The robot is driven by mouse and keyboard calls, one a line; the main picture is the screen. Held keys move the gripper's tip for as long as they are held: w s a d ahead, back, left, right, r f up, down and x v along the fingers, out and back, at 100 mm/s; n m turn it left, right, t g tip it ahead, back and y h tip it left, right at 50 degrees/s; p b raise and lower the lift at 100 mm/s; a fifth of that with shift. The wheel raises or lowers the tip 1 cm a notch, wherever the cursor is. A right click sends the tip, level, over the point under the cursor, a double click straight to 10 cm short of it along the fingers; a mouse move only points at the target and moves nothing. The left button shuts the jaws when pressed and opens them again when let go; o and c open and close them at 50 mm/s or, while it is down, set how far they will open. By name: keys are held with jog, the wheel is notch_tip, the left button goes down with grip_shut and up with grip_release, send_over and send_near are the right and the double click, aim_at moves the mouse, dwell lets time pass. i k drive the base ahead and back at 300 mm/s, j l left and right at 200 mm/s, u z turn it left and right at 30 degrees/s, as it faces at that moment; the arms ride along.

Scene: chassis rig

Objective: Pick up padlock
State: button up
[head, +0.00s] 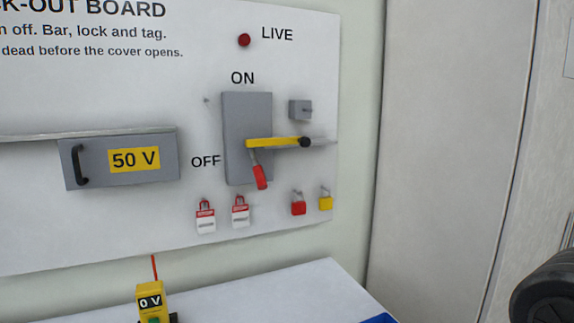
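A red padlock (298,208) and a smaller-looking yellow padlock (326,203) hang side by side low on the right of the white lock-out board (215,60). Their shackles point up. Both hang free of any gripper. My gripper is not in view. A dark rounded part at the lower right edge may be a piece of my own arm.
A grey switch box (246,115) has a yellow lever (275,143) pointing right and a red piece (260,177) hanging below. Two red-and-white tags (205,216) hang left of the padlocks. A 50 V cover (120,158) and a 0 V meter (150,302) stand left.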

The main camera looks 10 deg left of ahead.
aim_at(299, 207)
jog(key=i+u, duration=0.2)
jog(key=u, duration=0.2)
jog(key=i+l+u, duration=0.15)
jog(key=u, duration=0.2)
jog(key=i+l, duration=0.05)
